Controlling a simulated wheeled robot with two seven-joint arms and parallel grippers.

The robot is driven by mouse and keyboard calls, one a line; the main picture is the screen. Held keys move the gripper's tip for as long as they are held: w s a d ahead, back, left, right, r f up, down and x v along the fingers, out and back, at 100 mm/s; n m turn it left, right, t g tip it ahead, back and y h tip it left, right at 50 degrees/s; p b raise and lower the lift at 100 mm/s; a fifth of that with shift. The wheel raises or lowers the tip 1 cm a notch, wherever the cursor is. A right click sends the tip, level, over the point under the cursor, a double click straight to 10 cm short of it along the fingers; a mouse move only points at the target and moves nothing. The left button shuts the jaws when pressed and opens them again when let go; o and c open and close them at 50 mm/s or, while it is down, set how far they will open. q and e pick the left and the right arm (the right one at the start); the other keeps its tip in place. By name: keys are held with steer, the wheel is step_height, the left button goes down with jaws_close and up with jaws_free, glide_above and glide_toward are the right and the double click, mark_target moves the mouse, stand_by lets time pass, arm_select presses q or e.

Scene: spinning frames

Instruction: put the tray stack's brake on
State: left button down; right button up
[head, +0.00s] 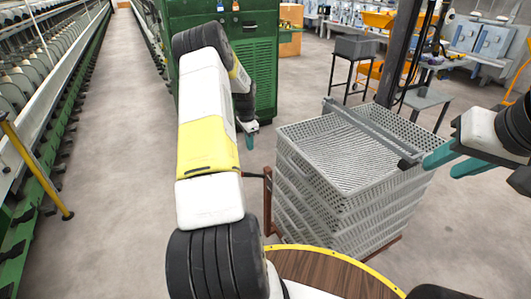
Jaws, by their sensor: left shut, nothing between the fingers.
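The tray stack (350,210) is several grey perforated trays on a low red-brown base, right of centre. A grey bar (372,130) lies across its top. A red-brown upright (267,205) stands at its left side, with a short dark rod (255,176) sticking out to the left. I cannot tell which part is the brake. My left gripper (249,138) is shut and empty, pointing down beyond and left of the stack, partly hidden by my arm. My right gripper (456,163) has its teal fingers apart at the stack's right edge, close to the bar's near end.
A green machine cabinet (255,65) stands behind my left arm. A dark post (400,50) rises behind the stack, with small stands (355,48) beyond. A spinning frame (60,110) runs along the left. The floor aisle (115,150) left of my arm is clear. A round yellow-rimmed wooden surface (330,272) is at the bottom.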

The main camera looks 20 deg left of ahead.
arm_select(q)
steer(key=shift+f, duration=0.1)
glide_above(248, 173)
steer(key=f, duration=1.2)
steer(key=shift+s+d+f, duration=0.1)
steer(key=shift+d, duration=0.15)
steer(key=shift+s+a+f, duration=0.1)
steer(key=shift+a+f, duration=0.15)
steer(key=shift+f, duration=0.2)
steer(key=shift+s, duration=0.1)
steer(key=shift+s+a+f+t+h, duration=0.6)
steer(key=shift+s+f+t, duration=0.05)
steer(key=shift+f+t, duration=0.2)
step_height(248, 173, down, 10)
steer(key=s+a+t+h, duration=0.1)
steer(key=s+t+h, duration=0.1)
steer(key=t+h, duration=0.1)
steer(key=shift+a+t, duration=0.3)
steer(key=shift+t, duration=0.25)
